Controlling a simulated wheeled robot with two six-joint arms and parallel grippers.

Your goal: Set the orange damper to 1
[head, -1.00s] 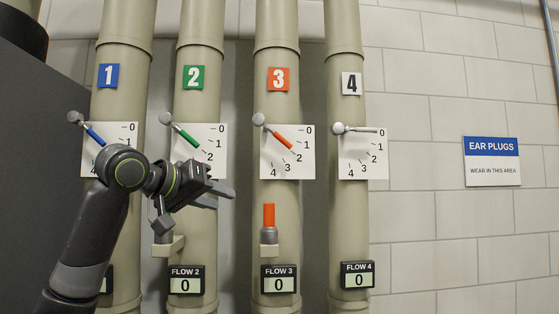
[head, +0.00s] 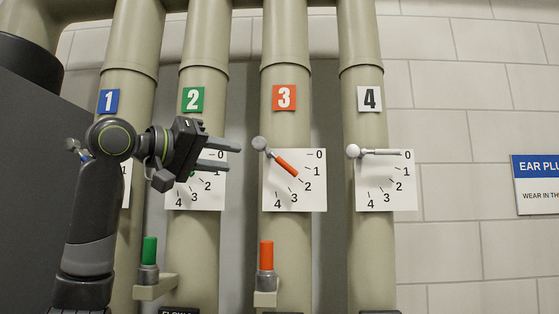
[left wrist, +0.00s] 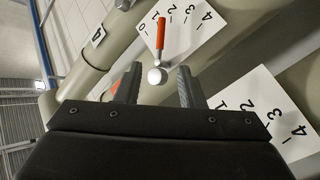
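The orange damper handle (head: 287,167) is on pipe 3, in front of a white dial plate (head: 310,202) marked 0 to 4. It slants down to the right from a grey pivot ball (head: 260,144) and points at about 2. My left gripper (head: 234,157) is open and empty, left of the pivot, in front of pipe 2. In the left wrist view the orange handle (left wrist: 161,36) and its ball (left wrist: 157,76) show beyond the gap between the open fingers (left wrist: 158,86); no contact is visible. My right gripper is not in view.
Pipe 2's dial (head: 195,202) is partly hidden by my gripper. Pipe 4's white handle (head: 382,152) points at 0. An orange-topped stub (head: 266,255) and a green-topped stub (head: 149,250) stand on brackets below. A wall sign (head: 537,167) is at right.

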